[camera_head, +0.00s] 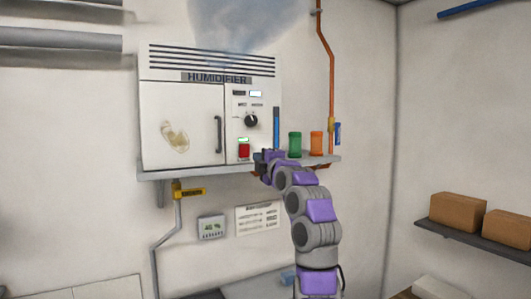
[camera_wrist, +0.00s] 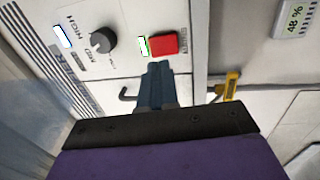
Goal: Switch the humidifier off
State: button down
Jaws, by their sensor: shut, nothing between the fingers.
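The humidifier (camera_head: 183,100) is a white wall cabinet, with grey vapour (camera_head: 235,25) above its top vents. Its right panel carries a black round knob (camera_head: 251,120) and a red switch (camera_head: 244,151) below it. In the wrist view, the knob (camera_wrist: 103,40) sits beside the HIGH and MID labels, and a lit lamp (camera_wrist: 63,36) is next to HIGH. The red switch (camera_wrist: 164,43) has a green lamp (camera_wrist: 144,46) beside it. My gripper (camera_head: 262,160) is shut and empty, just right of and below the switch. Its fingertips (camera_wrist: 157,68) appear close to the switch; contact cannot be told.
A shelf (camera_head: 158,175) runs under the humidifier, with a green container (camera_head: 295,144) and an orange one (camera_head: 316,144) right of my gripper. A yellow valve handle (camera_head: 188,192) is below. An orange pipe (camera_head: 331,80) climbs the wall. Boxes (camera_head: 457,211) stand on the right shelf.

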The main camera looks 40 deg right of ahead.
aim_at(245, 149)
jog(key=p+x, duration=0.1)
jog(key=x, duration=0.1)
jog(key=p+x, duration=0.2)
jog(key=x, duration=0.1)
jog(key=shift+w+a+p, duration=0.15)
jog(key=shift+a+p, duration=0.05)
jog(key=shift+p, duration=0.1)
jog(key=shift+x, duration=0.9)
jog(key=shift+w+r+p, duration=0.15)
jog(key=shift+w+p, duration=0.05)
jog(key=shift+p, duration=0.15)
